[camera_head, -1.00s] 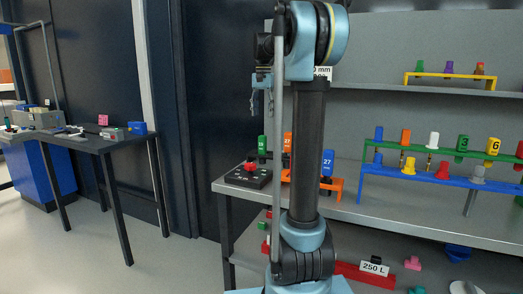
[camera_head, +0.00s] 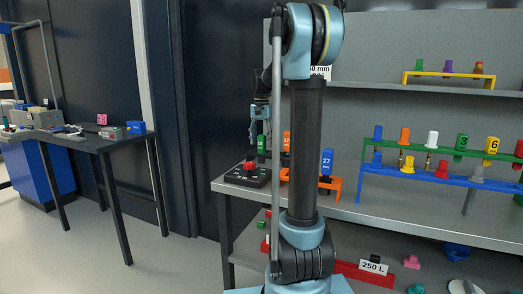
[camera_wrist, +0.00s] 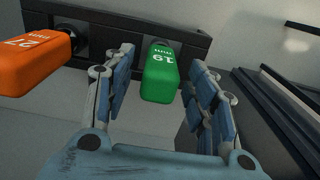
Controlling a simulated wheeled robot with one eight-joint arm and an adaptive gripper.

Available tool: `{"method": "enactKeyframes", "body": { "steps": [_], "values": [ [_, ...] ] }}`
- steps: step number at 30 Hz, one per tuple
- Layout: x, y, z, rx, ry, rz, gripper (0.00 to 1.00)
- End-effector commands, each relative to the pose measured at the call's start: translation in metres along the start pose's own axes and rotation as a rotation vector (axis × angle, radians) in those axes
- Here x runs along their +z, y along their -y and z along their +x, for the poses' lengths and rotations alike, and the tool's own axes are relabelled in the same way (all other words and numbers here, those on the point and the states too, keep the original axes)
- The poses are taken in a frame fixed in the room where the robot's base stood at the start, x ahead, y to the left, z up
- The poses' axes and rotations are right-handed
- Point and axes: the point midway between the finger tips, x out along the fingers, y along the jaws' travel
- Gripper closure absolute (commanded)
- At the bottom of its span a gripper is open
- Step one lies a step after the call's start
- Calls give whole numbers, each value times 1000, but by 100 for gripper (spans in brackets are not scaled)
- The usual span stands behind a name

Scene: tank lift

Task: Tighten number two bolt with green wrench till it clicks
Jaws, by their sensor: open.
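The green wrench (camera_head: 262,146) stands upright in a holder at the left end of the workbench. Only its numbered green handle shows clearly; in the wrist view the green handle (camera_wrist: 160,78) lies between my fingers. My gripper (camera_wrist: 163,62) is open, one finger on each side of the handle with gaps on both sides. In the head view my gripper (camera_head: 262,128) hangs just above the green handle, partly behind my arm. I cannot make out a number two bolt in either view.
An orange handle (camera_wrist: 35,64) stands left of the green one in the wrist view. A blue handle (camera_head: 327,160) marked 27 is in the orange holder. A black box with a red button (camera_head: 247,174) sits in front. Numbered pegs fill a green rack (camera_head: 400,147) at right.

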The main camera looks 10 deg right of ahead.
Motion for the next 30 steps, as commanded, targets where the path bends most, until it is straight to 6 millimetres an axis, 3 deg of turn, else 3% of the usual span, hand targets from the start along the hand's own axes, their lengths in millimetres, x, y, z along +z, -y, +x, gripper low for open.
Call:
{"method": "enactKeyframes", "body": {
  "steps": [6, 13, 20, 30],
  "values": [
    [0, 0, 18, 0, 0, 0, 48],
    [0, -1, 19, 0, 0, 0, 48],
    [0, -1, 19, 0, 0, 1, 100],
    [-1, -2, 17, 0, 0, 3, 100]
  ]
}}
